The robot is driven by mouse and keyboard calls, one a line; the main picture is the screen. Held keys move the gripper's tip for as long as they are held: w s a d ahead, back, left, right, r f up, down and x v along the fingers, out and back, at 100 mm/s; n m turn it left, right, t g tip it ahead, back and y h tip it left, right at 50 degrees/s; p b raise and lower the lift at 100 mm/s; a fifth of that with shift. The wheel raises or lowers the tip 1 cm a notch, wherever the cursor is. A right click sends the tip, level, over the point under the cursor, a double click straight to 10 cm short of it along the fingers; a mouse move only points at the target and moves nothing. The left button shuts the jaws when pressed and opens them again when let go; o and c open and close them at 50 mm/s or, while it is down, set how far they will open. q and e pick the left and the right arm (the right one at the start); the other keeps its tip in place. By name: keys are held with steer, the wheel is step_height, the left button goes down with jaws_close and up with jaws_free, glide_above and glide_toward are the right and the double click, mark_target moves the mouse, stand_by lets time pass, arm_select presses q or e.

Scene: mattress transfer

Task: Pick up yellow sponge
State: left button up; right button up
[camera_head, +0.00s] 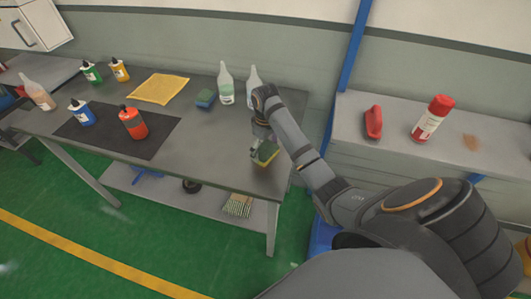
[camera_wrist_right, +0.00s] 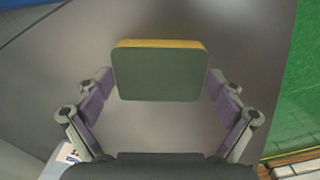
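The yellow sponge (camera_head: 268,158) has a dark green top face and a yellow side. It lies near the right front corner of the grey table (camera_head: 215,130). In the right wrist view the sponge (camera_wrist_right: 160,72) shows its green face, with a yellow strip along its far edge. My right gripper (camera_head: 262,145) is just above the sponge in the head view. In the right wrist view its fingers (camera_wrist_right: 160,88) are spread, one at each side of the sponge, with visible gaps between. My left gripper is in neither view.
A yellow cloth (camera_head: 159,88), an orange bottle (camera_head: 133,122) and a blue bottle (camera_head: 81,113) are to the left.

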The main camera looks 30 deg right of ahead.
mark_target(266, 151)
steer(key=shift+c, duration=0.7)
steer(key=shift+r, duration=0.25)
step_height(266, 151, up, 2)
steer(key=shift+w+r, duration=0.1)
steer(key=shift+r, duration=0.05)
steer(key=r+p, duration=0.1)
steer(key=s+r+p, duration=0.1)
steer(key=p, duration=0.1)
steer(key=shift+a+r, duration=0.15)
steer(key=s+a+r+p, duration=0.4)
steer(key=s+r+p, duration=0.3)
steer(key=s+p, duration=0.4)
steer(key=shift+s+a+r, duration=0.2)
steer(key=shift+s+r, duration=0.2)
steer(key=shift+s, duration=0.3)
